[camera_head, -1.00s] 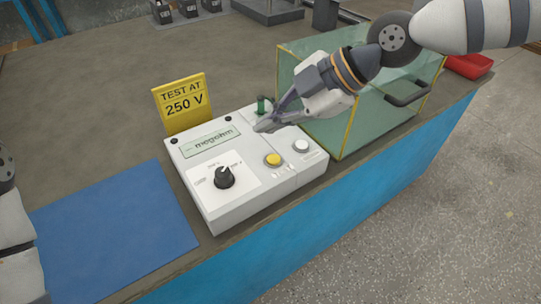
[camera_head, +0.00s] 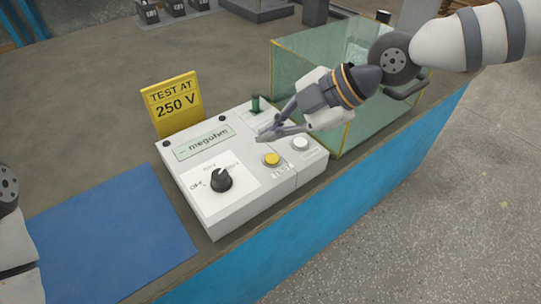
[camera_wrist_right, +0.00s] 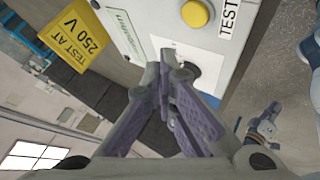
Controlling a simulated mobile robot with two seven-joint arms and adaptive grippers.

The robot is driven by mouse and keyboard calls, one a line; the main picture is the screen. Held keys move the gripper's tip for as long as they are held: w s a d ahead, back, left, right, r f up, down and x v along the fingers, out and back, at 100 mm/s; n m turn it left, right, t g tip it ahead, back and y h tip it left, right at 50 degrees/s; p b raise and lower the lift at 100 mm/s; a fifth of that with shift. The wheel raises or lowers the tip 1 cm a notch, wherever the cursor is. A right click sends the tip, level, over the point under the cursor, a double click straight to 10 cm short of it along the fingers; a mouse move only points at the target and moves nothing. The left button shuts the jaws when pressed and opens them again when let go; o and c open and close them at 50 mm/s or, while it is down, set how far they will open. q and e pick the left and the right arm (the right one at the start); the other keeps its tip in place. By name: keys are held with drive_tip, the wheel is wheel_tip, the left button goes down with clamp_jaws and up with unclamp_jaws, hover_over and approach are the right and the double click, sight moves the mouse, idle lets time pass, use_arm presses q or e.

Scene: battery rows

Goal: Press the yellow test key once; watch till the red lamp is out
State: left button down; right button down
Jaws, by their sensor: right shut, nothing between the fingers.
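The white megohm tester (camera_head: 225,215) stands on the bench. Its yellow test key (camera_head: 271,159) is on the front right part; it also shows at the top of the right wrist view (camera_wrist_right: 195,13), beside the word TEST. A white round key (camera_head: 300,143) sits to its right and a black knob (camera_head: 221,180) to its left. My right gripper (camera_head: 262,137) is shut and empty, above the tester, with its tips just behind the yellow key and apart from it. I see no lit red lamp; the gripper covers part of the panel. My left gripper is out of view.
A yellow sign (camera_head: 173,103) reading TEST AT 250 V stands behind the tester. A green post (camera_head: 255,104) rises at its back. A glass-walled box (camera_head: 290,75) stands close on the right, under my right arm. A blue mat (camera_head: 110,225) lies clear on the left.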

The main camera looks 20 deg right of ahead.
sight(273, 161)
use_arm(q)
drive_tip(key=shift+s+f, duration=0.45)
use_arm(e)
drive_tip(key=shift+f, duration=1.7)
drive_tip(key=shift+f, duration=0.1)
drive_tip(key=shift+f, duration=0.3)
use_arm(q)
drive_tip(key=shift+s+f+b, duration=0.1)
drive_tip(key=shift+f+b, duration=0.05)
drive_tip(key=shift+b, duration=0.2)
use_arm(e)
drive_tip(key=shift+f, duration=0.4)
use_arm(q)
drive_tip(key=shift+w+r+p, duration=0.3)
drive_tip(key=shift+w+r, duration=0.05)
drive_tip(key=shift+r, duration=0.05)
use_arm(e)
drive_tip(key=shift+r, duration=0.85)
